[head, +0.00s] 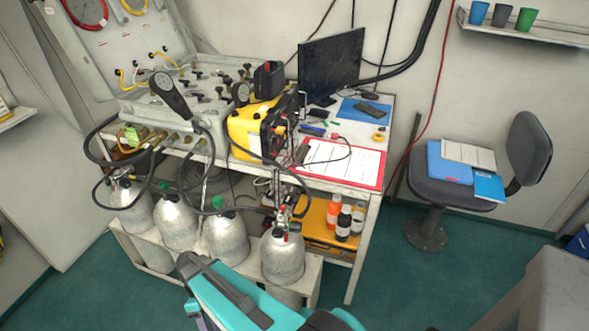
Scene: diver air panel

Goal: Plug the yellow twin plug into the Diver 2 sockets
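The grey air panel (205,88) stands open on the left of the bench, with several black knobs, gauges and fittings on it. I cannot make out the Diver 2 label or its sockets at this size. I cannot pick out the yellow twin plug for certain; small yellow leads (129,80) show at the panel's left, by the lid. Black hoses loop over the panel's front and may hide parts of it. My teal and dark grey arm is at the bottom centre, in front of the bench. I cannot make out my gripper's fingers.
A yellow unit (243,136) stands right of the panel, before a monitor (330,66). Several grey cylinders (224,236) stand below the bench front, with hoses hanging close to them. A chair (440,192) is at right. Green floor is free between bench and chair.

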